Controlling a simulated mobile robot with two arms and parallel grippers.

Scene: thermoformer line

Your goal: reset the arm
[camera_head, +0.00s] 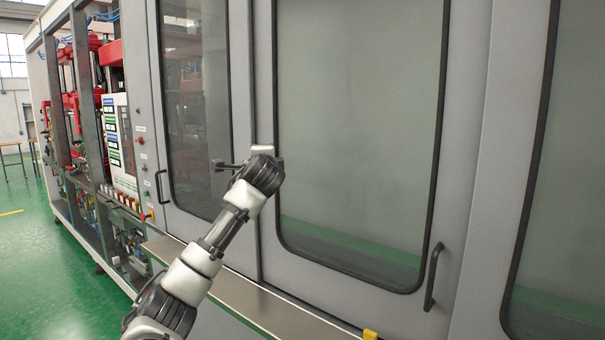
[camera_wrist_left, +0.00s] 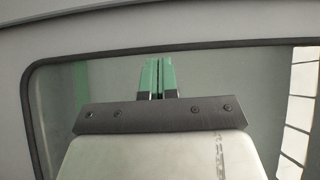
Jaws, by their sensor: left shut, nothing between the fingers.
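My left arm (camera_head: 222,232) comes in from the bottom of the head view and reaches up toward the grey machine door (camera_head: 455,150). Its wrist (camera_head: 262,172) is in front of the door's left frame, and the fingers cannot be made out clearly there. In the left wrist view my left gripper (camera_wrist_left: 158,64) shows two green fingers side by side, shut and empty. They point toward a dark-edged glass pane (camera_wrist_left: 100,85). Whether they touch anything cannot be told, but nothing is held. My right gripper is in neither view.
The door has a large window (camera_head: 360,120) and a black handle (camera_head: 433,277) at lower right. A second handle (camera_head: 162,187) is on the left door. A metal ledge (camera_head: 240,298) runs below. A control panel (camera_head: 122,150) stands left. Green floor (camera_head: 40,265) is open at far left.

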